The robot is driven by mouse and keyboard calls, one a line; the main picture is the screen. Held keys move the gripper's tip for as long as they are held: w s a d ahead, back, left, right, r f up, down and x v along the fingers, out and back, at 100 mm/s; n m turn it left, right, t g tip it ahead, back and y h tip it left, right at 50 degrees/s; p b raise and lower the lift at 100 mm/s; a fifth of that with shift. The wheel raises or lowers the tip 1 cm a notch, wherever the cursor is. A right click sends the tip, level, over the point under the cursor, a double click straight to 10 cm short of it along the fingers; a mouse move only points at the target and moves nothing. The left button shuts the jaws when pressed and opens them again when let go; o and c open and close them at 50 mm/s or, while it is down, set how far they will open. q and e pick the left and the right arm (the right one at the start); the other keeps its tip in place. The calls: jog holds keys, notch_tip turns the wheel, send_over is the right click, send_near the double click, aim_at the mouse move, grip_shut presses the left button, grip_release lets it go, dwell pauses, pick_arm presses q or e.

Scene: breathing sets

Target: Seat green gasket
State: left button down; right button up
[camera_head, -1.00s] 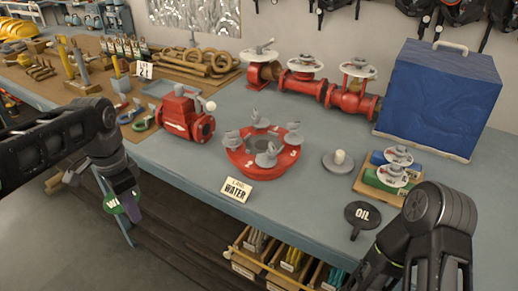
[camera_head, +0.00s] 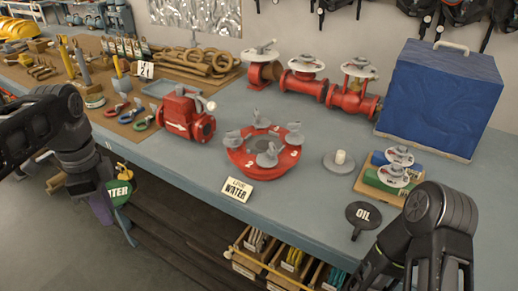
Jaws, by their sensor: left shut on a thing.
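A green disc (camera_head: 120,193) with white lettering, partly hidden and ending in "TER", hangs at my left gripper (camera_head: 107,198). The gripper is shut on it, off the front edge of the bench and below its top. I take this disc for the green gasket. A green ring (camera_head: 143,123) lies on the brown mat.
A black "OIL" paddle (camera_head: 362,215) lies near the right front edge. A red valve (camera_head: 187,115) stands left of the flange. Red pipework (camera_head: 308,84) and a blue box (camera_head: 440,95) stand behind. A grey disc (camera_head: 340,162) lies right of the flange.

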pick_arm(q)
jog(key=w+d+f+n, duration=1)
jog(key=d+f+n, duration=0.2)
jog(key=f+n, duration=0.2)
jog(key=shift+w+d+f, duration=0.2)
jog(key=shift+f, duration=0.3)
jog(key=shift+s, duration=0.1)
